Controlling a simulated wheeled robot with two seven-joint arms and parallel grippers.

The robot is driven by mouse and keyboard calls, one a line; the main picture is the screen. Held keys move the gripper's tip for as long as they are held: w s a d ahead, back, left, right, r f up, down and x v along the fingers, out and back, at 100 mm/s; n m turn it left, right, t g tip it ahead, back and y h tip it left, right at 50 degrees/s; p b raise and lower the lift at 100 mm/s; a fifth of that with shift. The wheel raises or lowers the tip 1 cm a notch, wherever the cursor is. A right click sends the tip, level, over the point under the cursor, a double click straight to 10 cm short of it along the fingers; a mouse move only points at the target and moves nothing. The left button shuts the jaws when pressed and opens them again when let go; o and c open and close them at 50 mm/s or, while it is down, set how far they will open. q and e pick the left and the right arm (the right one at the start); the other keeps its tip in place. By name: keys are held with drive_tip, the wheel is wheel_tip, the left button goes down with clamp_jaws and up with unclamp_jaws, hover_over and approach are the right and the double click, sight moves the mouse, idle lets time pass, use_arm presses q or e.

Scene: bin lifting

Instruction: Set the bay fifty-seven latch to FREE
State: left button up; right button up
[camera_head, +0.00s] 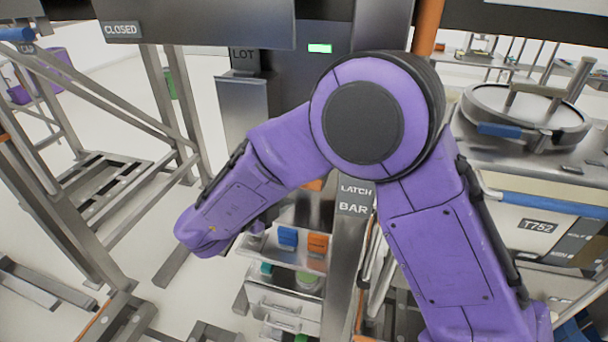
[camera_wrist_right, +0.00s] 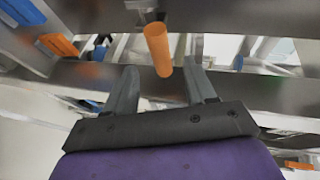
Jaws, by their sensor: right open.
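In the right wrist view, my right gripper (camera_wrist_right: 162,80) is open, with its two grey fingers apart. An orange cylindrical handle (camera_wrist_right: 158,49) stands just beyond the fingertips, in line with the gap between them. I cannot tell whether it touches a finger. In the head view my purple right arm crosses the middle and hides its own gripper. A sign reading LATCH BAR (camera_head: 354,199) is on a grey post beside the arm. No bay fifty-seven mark is legible. My left gripper is in neither view.
A CLOSED sign (camera_head: 122,29) is on a grey panel at upper left. A small shelf with blue and orange blocks (camera_head: 302,239) stands below the arm. A lidded vessel (camera_head: 525,115) and a T752 label (camera_head: 538,226) are at right. Metal frames fill the left.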

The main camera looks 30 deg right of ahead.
drive_tip(key=p+x, duration=0.2)
drive_tip(key=x, duration=0.4)
drive_tip(key=shift+d, duration=0.3)
drive_tip(key=shift+w+d+f, duration=0.1)
drive_tip(key=shift+d+f, duration=0.05)
drive_tip(key=shift+d, duration=0.1)
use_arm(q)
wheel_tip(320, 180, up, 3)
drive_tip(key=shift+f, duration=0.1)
use_arm(e)
clamp_jaws()
